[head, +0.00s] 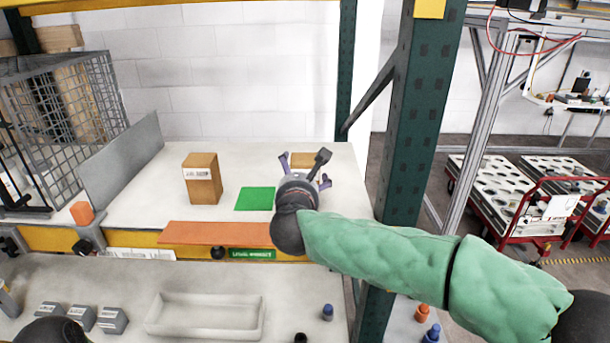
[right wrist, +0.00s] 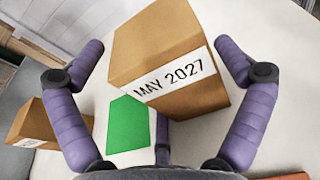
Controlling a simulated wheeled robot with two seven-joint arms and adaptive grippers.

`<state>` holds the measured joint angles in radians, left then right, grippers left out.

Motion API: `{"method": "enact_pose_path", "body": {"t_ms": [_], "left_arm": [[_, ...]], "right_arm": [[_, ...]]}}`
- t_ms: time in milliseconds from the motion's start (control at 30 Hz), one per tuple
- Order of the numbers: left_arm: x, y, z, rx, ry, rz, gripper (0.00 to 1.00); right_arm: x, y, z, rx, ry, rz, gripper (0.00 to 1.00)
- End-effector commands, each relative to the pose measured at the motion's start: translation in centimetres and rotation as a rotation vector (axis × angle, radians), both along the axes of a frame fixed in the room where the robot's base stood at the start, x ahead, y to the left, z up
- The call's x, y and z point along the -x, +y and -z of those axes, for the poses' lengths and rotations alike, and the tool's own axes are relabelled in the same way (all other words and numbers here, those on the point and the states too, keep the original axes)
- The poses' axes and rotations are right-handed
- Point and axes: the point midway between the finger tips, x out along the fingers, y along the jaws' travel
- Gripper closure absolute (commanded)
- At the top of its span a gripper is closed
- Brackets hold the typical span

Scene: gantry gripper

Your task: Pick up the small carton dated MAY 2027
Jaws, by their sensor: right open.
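The small brown carton labelled MAY 2027 (right wrist: 172,50) stands between the spread purple fingers of my right gripper (right wrist: 162,58) in the right wrist view. The fingers are apart, with a gap visible on the left side. In the head view my right gripper (head: 304,172) is over the back shelf, and it hides most of a carton (head: 304,159) behind it. A second, taller carton (head: 202,180) with a white label stands to the left; its label is too small to read. It shows in part in the right wrist view (right wrist: 42,125).
A green square (head: 255,198) lies on the white shelf between the cartons. A grey upright panel (head: 122,158) and wire cage stand left. A dark green post (head: 415,120) rises right of the shelf. A pale tray (head: 205,335) lies on the lower surface.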

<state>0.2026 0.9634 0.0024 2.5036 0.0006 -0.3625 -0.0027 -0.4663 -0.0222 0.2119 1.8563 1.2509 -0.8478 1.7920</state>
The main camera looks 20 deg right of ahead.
Motion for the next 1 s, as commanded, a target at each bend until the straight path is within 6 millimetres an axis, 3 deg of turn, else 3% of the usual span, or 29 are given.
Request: {"method": "enact_pose_path", "body": {"t_ms": [133, 400, 600, 1000], "left_arm": [[0.00, 0.00, -0.32, 0.000, 0.000, 0.000, 0.60], [0.01, -0.01, -0.28, 0.000, 0.000, 0.000, 0.60], [0.01, -0.01, -0.28, 0.000, 0.000, 0.000, 0.60], [0.00, -0.01, -0.18, 0.000, 0.000, 0.000, 0.60]], "right_arm": [[-1.24, -0.38, 0.33, 0.001, 0.001, 0.001, 0.00], [-1.39, -0.42, 0.38, -0.001, 0.000, 0.000, 0.03], [-1.37, -0.41, 0.40, 0.000, 0.001, -0.001, 0.56], [-1.38, -0.43, -0.27, -0.003, -0.003, 0.001, 0.56]]}}
